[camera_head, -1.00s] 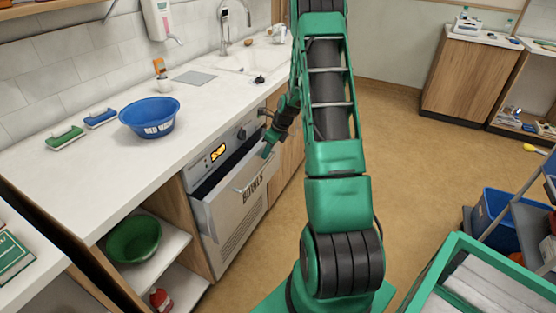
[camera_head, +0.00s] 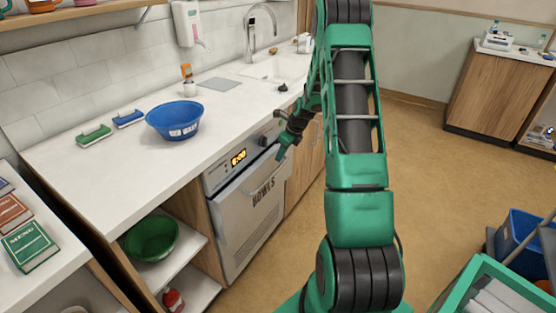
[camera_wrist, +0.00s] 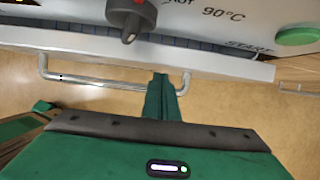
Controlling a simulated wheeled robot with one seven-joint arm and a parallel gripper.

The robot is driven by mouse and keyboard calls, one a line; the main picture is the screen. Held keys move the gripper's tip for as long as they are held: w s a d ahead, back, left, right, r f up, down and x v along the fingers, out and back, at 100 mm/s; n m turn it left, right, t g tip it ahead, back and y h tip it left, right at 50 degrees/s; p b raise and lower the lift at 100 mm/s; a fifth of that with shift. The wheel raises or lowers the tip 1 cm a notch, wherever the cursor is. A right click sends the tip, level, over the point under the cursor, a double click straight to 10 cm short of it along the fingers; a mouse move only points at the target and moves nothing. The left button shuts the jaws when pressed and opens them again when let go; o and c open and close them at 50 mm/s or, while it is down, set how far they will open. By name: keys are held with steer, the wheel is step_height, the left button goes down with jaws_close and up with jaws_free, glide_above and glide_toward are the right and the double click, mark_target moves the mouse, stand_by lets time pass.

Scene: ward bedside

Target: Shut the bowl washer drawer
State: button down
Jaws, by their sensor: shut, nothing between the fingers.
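The bowl washer drawer (camera_head: 245,222) is a pale grey front marked BOWLS, low under the counter. In the head view it stands almost flush with the control panel (camera_head: 239,158). In the wrist view a narrow dark strip shows between the panel and the drawer's top edge (camera_wrist: 230,68). The drawer's bar handle (camera_wrist: 100,82) runs across its front. My gripper (camera_head: 281,153) is shut and empty at the right part of the drawer front. In the wrist view its fingers (camera_wrist: 162,88) overlap the handle near its right end; I cannot tell whether they touch.
A dial (camera_wrist: 130,15) and a green start button (camera_wrist: 297,36) are close above my gripper. A blue bowl (camera_head: 174,120) stands on the counter (camera_head: 110,175). A green bowl (camera_head: 151,238) sits on an open shelf left of the washer. The floor (camera_head: 430,150) to the right is clear.

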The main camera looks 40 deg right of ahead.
steer(key=v, duration=0.8)
steer(key=a+n, duration=0.2)
steer(key=s+a+f+n+h, duration=0.1)
steer(key=a+n, duration=0.2)
steer(key=a+f+n+t+h, duration=0.1)
steer(key=a+n, duration=0.2)
steer(key=shift+s, duration=0.15)
steer(key=s+a+n+t+h, duration=0.2)
steer(key=s+a+n, duration=0.35)
steer(key=n, duration=0.55)
steer(key=shift+w+a+x, duration=0.1)
steer(key=shift+a+x, duration=0.05)
steer(key=shift+x, duration=2.25)
steer(key=shift+w+a+x, duration=0.1)
steer(key=shift+w+x, duration=0.05)
steer(key=shift+x, duration=2.2)
steer(key=shift+r, duration=0.1)
